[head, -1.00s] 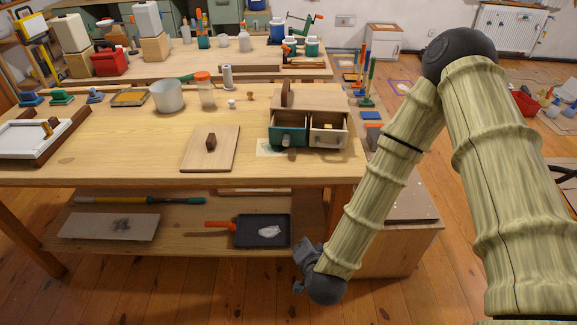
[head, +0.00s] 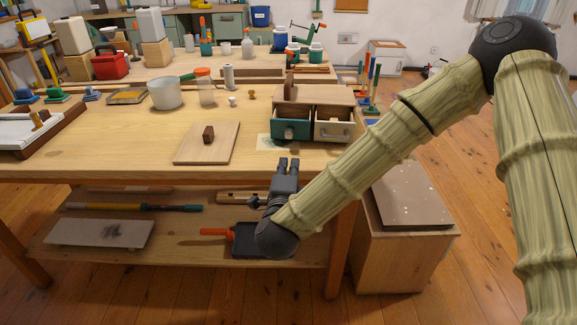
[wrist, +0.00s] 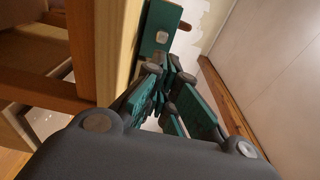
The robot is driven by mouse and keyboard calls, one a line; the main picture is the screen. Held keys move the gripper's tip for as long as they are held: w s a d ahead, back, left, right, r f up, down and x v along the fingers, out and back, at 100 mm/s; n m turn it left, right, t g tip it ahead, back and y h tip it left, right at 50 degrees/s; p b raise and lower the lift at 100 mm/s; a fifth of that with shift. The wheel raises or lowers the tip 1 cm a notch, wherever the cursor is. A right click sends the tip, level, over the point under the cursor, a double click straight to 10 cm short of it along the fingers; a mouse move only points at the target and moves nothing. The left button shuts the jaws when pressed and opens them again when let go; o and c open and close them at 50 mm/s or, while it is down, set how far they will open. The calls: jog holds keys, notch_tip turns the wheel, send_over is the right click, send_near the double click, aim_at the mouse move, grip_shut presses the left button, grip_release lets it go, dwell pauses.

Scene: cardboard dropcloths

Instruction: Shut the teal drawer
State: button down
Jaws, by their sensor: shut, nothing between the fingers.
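The teal drawer (head: 291,131) is the left one of two in a small wooden cabinet (head: 313,95) on the workbench. It stands pulled out, its inside visible from above, with a pale knob on its front. My gripper (head: 287,163) is shut and empty, pointing up toward the teal drawer from in front of the bench edge, with a gap between them. In the wrist view the shut fingers (wrist: 168,70) are in the middle, and a teal panel (wrist: 153,42) with a light knob, seemingly the drawer front, shows just past them.
A cream drawer (head: 334,131) with a handle also stands out, right of the teal one. A board with a brown block (head: 208,134) lies to the left. The bench's front edge (head: 150,177) lies close to my gripper.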

send_near(292, 122)
jog(key=w+f, duration=0.1)
jog(key=w+d+f, duration=0.1)
jog(key=shift+w+d+f, duration=0.1)
jog(key=shift+w+f, duration=0.05)
jog(key=shift+w, duration=0.2)
